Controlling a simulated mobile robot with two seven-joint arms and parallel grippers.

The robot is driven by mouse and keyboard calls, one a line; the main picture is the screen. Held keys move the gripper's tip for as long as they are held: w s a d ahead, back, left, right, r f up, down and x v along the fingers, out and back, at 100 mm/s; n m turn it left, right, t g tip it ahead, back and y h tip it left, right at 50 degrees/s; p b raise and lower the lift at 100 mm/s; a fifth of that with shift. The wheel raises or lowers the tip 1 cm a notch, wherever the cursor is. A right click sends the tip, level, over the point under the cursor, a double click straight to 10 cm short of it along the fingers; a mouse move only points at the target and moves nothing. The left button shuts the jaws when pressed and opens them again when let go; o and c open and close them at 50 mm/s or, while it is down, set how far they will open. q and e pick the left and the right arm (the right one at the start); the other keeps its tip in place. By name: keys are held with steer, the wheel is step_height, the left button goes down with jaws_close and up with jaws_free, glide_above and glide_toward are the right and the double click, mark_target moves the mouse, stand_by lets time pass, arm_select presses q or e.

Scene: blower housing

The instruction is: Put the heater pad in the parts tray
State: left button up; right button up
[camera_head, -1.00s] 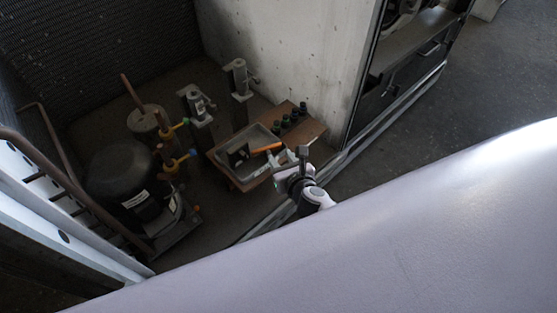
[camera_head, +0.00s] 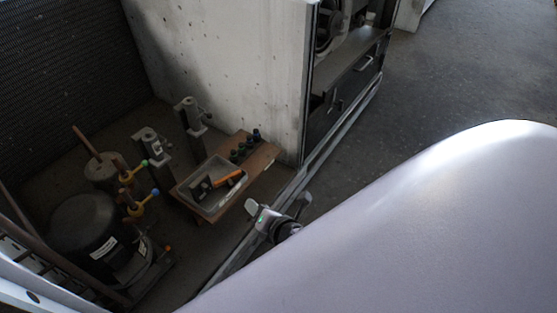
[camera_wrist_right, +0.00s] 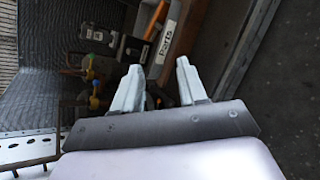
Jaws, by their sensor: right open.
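The parts tray (camera_head: 223,209) is a shallow grey tray on a low wooden stand; its "Parts" label (camera_wrist_right: 168,40) shows in the right wrist view. An orange strip-like piece (camera_head: 231,178), which looks like the heater pad, lies in the tray with a dark block (camera_head: 201,188). The orange piece also shows in the right wrist view (camera_wrist_right: 157,17). My right gripper (camera_head: 279,204) is to the right of the tray and apart from it. Its two pale fingers (camera_wrist_right: 158,82) are spread with nothing between them. My left gripper is not in view.
Several dark green knobs (camera_head: 245,146) stand on the wooden board (camera_head: 262,160) behind the tray. A black compressor-like tank (camera_head: 85,230) and upright fittings (camera_head: 152,147) stand to the left. A metal rail (camera_head: 240,255) runs along the front. Open floor (camera_head: 450,80) lies to the right.

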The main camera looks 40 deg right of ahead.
steer(key=s+a+r+m+g+y, duration=0.1)
steer(key=s+r+m, duration=0.1)
steer(key=s+m, duration=0.5)
steer(key=s+a+r+m+g+y, duration=0.1)
steer(key=s+m, duration=0.6)
steer(key=m, duration=0.9)
steer(key=shift+a+r+m+y, duration=0.3)
steer(key=shift+a+r+y, duration=0.1)
steer(key=shift+r, duration=0.1)
steer(key=shift+r, duration=0.1)
step_height(320, 180, up, 10)
steer(key=d+p, duration=0.1)
steer(key=p, duration=1.1)
steer(key=shift+s+d+f, duration=0.15)
steer(key=shift+s+f, duration=0.05)
steer(key=shift+s, duration=0.2)
